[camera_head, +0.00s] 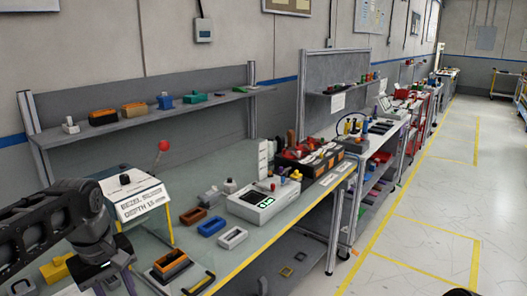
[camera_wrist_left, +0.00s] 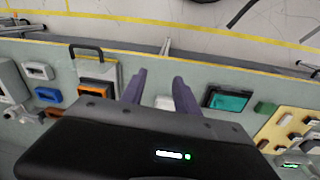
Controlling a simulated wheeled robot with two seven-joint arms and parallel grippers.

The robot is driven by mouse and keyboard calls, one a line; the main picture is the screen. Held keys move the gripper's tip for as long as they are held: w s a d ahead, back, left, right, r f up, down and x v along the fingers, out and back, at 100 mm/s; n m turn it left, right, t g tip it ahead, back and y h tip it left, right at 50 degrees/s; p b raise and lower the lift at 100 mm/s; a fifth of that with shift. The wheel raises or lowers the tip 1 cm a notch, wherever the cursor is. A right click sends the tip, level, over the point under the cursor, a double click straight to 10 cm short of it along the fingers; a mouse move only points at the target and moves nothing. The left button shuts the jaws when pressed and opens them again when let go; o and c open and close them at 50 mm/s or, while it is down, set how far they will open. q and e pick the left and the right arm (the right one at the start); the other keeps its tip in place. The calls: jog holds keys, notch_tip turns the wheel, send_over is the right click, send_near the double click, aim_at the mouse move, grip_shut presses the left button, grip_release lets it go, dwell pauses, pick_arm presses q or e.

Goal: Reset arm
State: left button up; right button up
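My left arm (camera_head: 45,230) is black and comes in from the left in the head view, over the near end of the workbench. My left gripper (camera_head: 115,284) points down at the lower left, partly cut off by the frame edge. In the left wrist view its two dark fingers (camera_wrist_left: 159,77) stand apart with nothing gripped between them. A small white block (camera_wrist_left: 163,102) shows on the bench below, between the fingers. A fixture with an orange frame (camera_wrist_left: 98,86) lies just left of the fingers. My right gripper is in neither view.
The orange frame also shows in the head view (camera_head: 171,264). A labelled bezel depth stand (camera_head: 135,200) is close to my left arm. A teal-screened module (camera_wrist_left: 230,101) and a tan parts tray (camera_wrist_left: 291,128) lie to the right in the wrist view. The aisle floor (camera_head: 430,210) is clear.

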pick_arm(q)
jog(key=w+d+f+m+t+h, duration=0.1)
jog(key=w+d+f+m+t, duration=0.3)
jog(key=w, duration=0.4)
jog(key=d+f+m+h, duration=0.1)
jog(key=d+f, duration=0.3)
jog(key=f, duration=0.4)
jog(key=s+d+f+m+h, duration=0.1)
jog(key=d+f, duration=0.3)
jog(key=f, duration=0.3)
jog(key=d+f+m, duration=0.1)
jog(key=d+f, duration=0.2)
jog(key=f, duration=0.5)
jog(key=s+d+f+g, duration=0.1)
jog(key=s+d+f, duration=0.2)
jog(key=s+f, duration=0.2)
jog(key=s+d+f+g, duration=0.2)
jog(key=s+f, duration=0.4)
jog(key=s, duration=0.5)
jog(key=s+d+f+m+g+h, duration=0.1)
jog(key=s+d+f, duration=0.3)
jog(key=s, duration=0.4)
jog(key=shift+s+d+f+g, duration=0.25)
jog(key=shift+f+g, duration=0.15)
jog(key=shift+f, duration=0.35)
